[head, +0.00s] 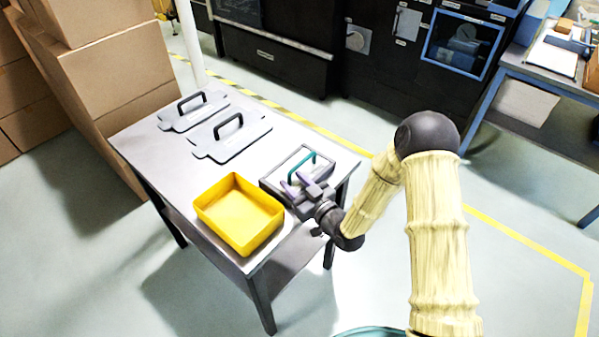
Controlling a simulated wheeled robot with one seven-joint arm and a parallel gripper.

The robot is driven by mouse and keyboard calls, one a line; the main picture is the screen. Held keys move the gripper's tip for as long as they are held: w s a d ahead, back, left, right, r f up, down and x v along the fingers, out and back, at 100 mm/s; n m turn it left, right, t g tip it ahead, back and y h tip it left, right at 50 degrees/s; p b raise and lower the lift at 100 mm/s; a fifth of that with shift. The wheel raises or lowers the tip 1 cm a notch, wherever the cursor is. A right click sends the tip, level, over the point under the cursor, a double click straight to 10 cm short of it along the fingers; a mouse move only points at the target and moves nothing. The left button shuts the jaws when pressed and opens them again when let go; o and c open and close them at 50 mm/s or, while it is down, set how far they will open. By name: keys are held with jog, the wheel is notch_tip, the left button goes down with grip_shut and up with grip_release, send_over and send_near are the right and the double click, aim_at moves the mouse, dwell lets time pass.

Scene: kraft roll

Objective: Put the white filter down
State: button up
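A white panel (316,172) with a teal handle (303,161), which looks like the white filter, shows at the right end of the grey table in the head view. It lies in or just above a grey square frame (272,182); I cannot tell whether it touches the frame. My gripper (296,183) is right at the panel, on its near side, with its purple fingers close to the handle. The gripper hides part of the panel and frame. Whether the fingers are closed on the handle is too small to tell.
A yellow open bin (239,214) stands at the table's near edge, left of my gripper. Two light grey plates with black handles, a nearer one (232,142) and a farther one (193,112), lie toward the back left. The table (160,160) is bare left of the bin.

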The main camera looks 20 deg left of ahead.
jog(key=shift+a, duration=0.1)
dwell(0.3)
jog(key=shift+s, duration=0.1)
grip_shut()
jog(key=shift+r, duration=0.45)
notch_tip(320, 180, up, 9)
dwell(0.6)
